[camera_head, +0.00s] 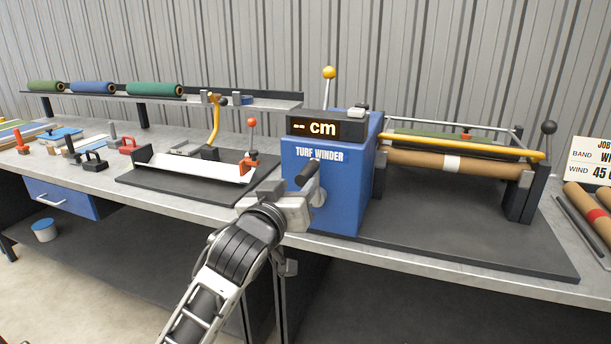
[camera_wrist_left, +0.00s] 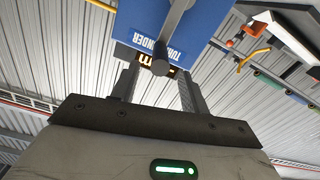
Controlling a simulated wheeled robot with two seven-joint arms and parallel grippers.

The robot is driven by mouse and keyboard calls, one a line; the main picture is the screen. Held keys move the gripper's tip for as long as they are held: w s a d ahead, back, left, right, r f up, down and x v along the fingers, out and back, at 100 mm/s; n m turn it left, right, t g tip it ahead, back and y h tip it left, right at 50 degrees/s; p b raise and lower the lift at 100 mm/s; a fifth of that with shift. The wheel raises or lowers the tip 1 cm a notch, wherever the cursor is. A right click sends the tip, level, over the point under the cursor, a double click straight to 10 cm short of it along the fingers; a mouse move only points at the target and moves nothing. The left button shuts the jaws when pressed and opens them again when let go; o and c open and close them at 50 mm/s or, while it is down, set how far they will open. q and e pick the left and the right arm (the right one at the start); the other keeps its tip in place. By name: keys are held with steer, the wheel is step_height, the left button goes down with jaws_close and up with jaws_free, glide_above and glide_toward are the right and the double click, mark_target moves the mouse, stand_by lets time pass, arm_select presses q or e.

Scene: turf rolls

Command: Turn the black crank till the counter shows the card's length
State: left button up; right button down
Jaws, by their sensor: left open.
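The blue turf winder (camera_head: 330,215) stands on the bench, with "TURF WINDER" on its front. Its counter (camera_head: 325,128) reads "-- cm". The black crank handle (camera_head: 308,174) sticks out from the winder's front and tilts up to the right; it also shows in the left wrist view (camera_wrist_left: 160,64). The job card (camera_head: 592,158) at the right edge is cut off; it reads "WIND 45" and part of a letter. My left gripper (camera_head: 303,206) is open at the winder's front, just by the handle. In the wrist view the handle's end appears between the fingertips, contact unclear. My right gripper is not in view.
A brown core roll (camera_head: 455,165) with a white band lies in the frame right of the winder, below a yellow bar (camera_head: 465,145). A white tray (camera_head: 195,165) with a red-knobbed clamp (camera_head: 250,150) sits to the left. Turf rolls (camera_head: 92,88) lie on the back shelf.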

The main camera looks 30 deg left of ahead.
mark_target(306, 175)
arm_select(q)
steer(key=x, duration=0.6)
steer(key=shift+w, duration=0.1)
jaws_close()
